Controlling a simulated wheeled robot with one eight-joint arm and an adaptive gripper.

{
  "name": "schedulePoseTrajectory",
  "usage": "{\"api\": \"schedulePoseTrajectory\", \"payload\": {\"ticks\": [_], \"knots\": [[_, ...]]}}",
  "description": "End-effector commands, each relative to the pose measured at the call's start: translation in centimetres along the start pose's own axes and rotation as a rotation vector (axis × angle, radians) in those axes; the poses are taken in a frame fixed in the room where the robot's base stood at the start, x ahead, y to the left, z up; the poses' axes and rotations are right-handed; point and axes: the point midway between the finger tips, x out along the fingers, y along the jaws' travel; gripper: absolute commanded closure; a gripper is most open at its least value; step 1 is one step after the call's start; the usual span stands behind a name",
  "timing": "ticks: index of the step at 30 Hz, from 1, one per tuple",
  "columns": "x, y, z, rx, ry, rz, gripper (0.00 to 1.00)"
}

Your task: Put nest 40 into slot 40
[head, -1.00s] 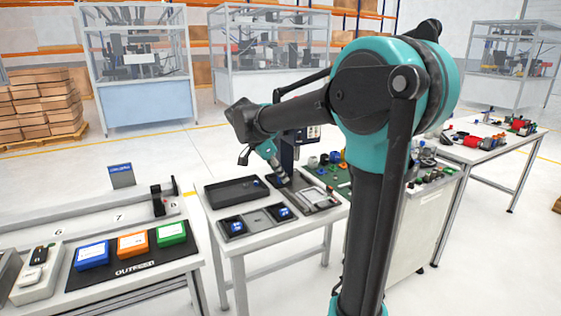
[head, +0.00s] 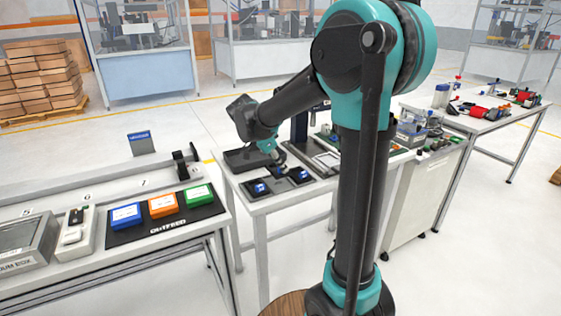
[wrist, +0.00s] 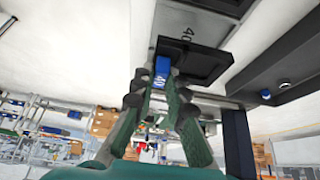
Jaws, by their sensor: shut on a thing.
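In the wrist view a black square nest (wrist: 196,66) has a blue tab (wrist: 161,72) marked 40. My gripper (wrist: 158,92) is shut on it at the blue tab, with green fingers on either side. A grey plate marked 40 (wrist: 190,32), seemingly slot 40, lies beyond the nest's edge. The nest overlaps the plate in the picture; I cannot tell whether they touch. In the head view my gripper (head: 278,157) hangs low over the middle table (head: 258,208); the held nest cannot be made out there.
Two dark nests with blue blocks, left (head: 261,188) and right (head: 300,175), stand along the table's front. A black tray (head: 243,160) lies behind. A dark upright post (head: 299,132) stands close to my gripper. The outfeed mat (head: 165,228) is on the left table.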

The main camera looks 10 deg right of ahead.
Motion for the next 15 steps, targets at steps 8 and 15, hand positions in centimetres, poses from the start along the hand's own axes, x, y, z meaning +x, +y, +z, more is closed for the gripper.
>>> {"api": "schedulePoseTrajectory", "payload": {"ticks": [8, 15], "knots": [[1.6, 0.0, 0.9, 0.0, 0.0, 0.0, 1.0], [2.8, 0.0, 1.6, 0.0, 0.0, 0.0, 1.0]]}}
